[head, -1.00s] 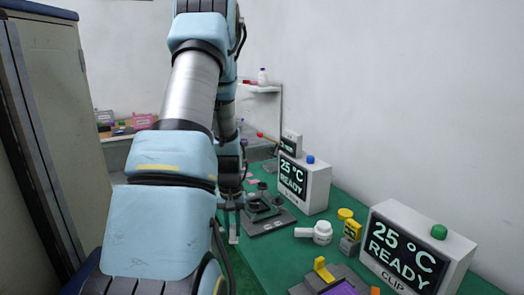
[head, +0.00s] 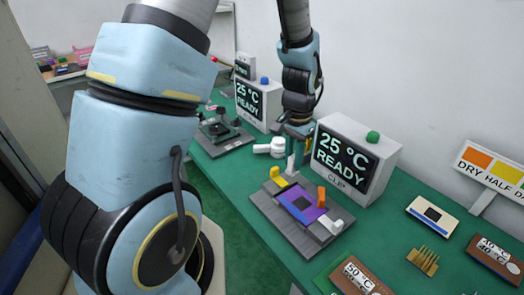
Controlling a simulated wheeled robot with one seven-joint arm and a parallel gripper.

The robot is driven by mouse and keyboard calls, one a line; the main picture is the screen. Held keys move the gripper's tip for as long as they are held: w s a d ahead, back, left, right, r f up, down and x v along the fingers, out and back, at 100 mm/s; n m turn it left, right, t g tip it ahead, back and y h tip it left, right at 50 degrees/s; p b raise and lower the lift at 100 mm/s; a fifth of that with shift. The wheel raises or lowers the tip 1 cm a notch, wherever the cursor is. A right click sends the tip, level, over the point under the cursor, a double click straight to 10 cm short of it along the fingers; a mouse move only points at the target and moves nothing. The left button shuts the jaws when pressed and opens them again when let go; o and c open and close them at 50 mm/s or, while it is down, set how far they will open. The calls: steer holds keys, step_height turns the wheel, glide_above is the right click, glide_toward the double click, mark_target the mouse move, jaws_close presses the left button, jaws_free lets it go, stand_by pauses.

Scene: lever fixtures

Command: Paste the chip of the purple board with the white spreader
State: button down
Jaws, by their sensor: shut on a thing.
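The purple board (head: 315,213) lies in a grey clip fixture (head: 272,214) on the green bench. A dark square chip (head: 301,206) shows near the board's middle. A yellow piece (head: 278,176) stands at the fixture's back left, an orange one (head: 321,196) at its right and a white one (head: 333,225) at its front right. My gripper (head: 296,143) is above the fixture's back edge, pointing down. It is shut on a small pale upright thing, which looks like the white spreader (head: 291,164). The jaws are small and partly blurred. The spreader's tip appears apart from the chip.
A display box reading "25 °C READY" (head: 350,153) stands close right of my gripper. A white round jar with a handle (head: 271,147) lies behind. Another fixture (head: 222,134) is farther back.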

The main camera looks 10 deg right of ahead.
steer(key=shift+m, duration=0.7)
steer(key=s+d, duration=0.1)
steer(key=s+d+r, duration=0.1)
steer(key=s, duration=0.1)
steer(key=shift+s+d, duration=0.3)
steer(key=shift+d, duration=0.1)
steer(key=shift+f+b, duration=3.15)
steer(key=shift+f, duration=1.55)
steer(key=shift+f, duration=0.3)
steer(key=shift+s+d+r, duration=0.15)
steer(key=shift+s+d, duration=0.25)
steer(key=shift+w, duration=0.15)
steer(key=shift+w+a, duration=0.45)
steer(key=shift+w, duration=0.35)
